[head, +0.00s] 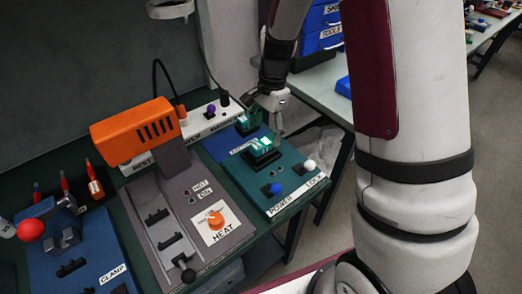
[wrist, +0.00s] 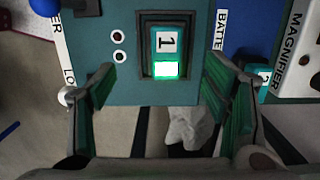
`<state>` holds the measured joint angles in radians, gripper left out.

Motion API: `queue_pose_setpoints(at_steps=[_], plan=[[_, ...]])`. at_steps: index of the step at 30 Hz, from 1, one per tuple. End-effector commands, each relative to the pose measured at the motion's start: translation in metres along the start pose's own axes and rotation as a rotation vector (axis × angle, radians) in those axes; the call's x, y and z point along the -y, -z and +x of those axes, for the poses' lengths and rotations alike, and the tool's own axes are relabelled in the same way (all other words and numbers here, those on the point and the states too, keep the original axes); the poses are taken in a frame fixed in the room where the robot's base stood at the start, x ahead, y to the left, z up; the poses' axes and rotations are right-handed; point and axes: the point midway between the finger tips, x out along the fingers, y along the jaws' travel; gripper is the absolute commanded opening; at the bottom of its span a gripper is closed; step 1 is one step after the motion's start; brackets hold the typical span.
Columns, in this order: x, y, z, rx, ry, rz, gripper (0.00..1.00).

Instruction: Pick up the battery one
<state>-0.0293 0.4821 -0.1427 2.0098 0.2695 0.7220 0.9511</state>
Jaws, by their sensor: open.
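Battery one (wrist: 166,42) is a teal block with a "1" label and a lit green-white window, sitting in a black socket on the teal panel in the wrist view. In the head view, battery one (head: 264,146) sits in its dark holder on the teal power panel. My gripper (wrist: 158,66) is open, its two green-padded fingers on either side of the socket in the wrist view. The battery appears between them, a little toward the top, not gripped. In the head view my gripper (head: 264,118) is over the panel's far end, close to both batteries.
A second battery (wrist: 263,76), partly hidden by my right finger, sits beside the magnifier panel (wrist: 297,60). Blue and white knobs (head: 276,188) stand at the teal panel's near side. The grey heat panel (head: 180,220) with an orange head (head: 135,130) lies left.

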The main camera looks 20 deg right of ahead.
Motion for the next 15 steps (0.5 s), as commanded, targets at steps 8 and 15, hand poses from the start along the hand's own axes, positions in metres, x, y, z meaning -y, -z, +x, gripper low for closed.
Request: queue_pose_setpoints(at_steps=[8, 15], plan=[[0.002, -0.001, 0.02, 0.0, -0.001, -0.002, 0.7], [0.007, -0.002, 0.054, 0.001, -0.003, -0.002, 0.7]])
